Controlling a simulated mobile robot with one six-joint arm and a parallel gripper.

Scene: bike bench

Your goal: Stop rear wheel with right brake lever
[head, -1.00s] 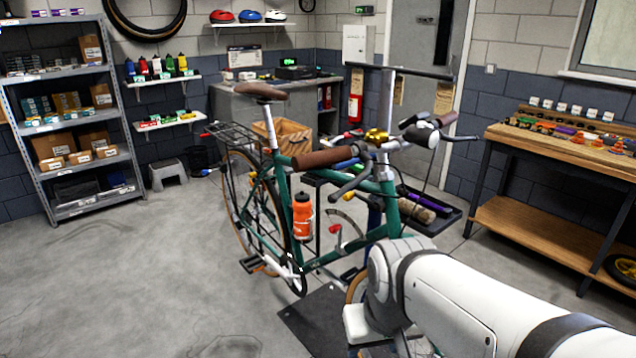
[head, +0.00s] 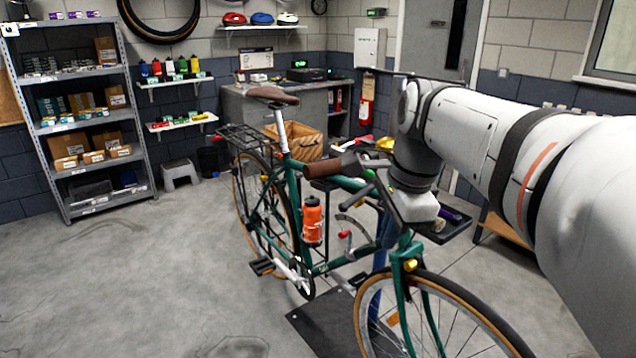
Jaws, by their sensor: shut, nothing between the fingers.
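The green bicycle stands side-on with its rear wheel (head: 238,205) at the left. The wheel's motion cannot be told. The near brown handlebar grip (head: 322,169) points left. The dark, curved right brake lever (head: 353,195) hangs below it. My gripper (head: 382,188) is just right of the lever, below my wrist. Its dark fingers are small and partly lost against the handlebar parts. They look shut and empty. Whether they touch the lever cannot be told. The far handlebar end is hidden behind my arm.
The front wheel (head: 452,317) stands below my gripper. An orange bottle (head: 312,221) is on the frame. A tool tray (head: 457,226) sits behind my wrist. The wooden workbench is mostly hidden by my arm. The floor at left is clear, before a metal shelf (head: 150,150).

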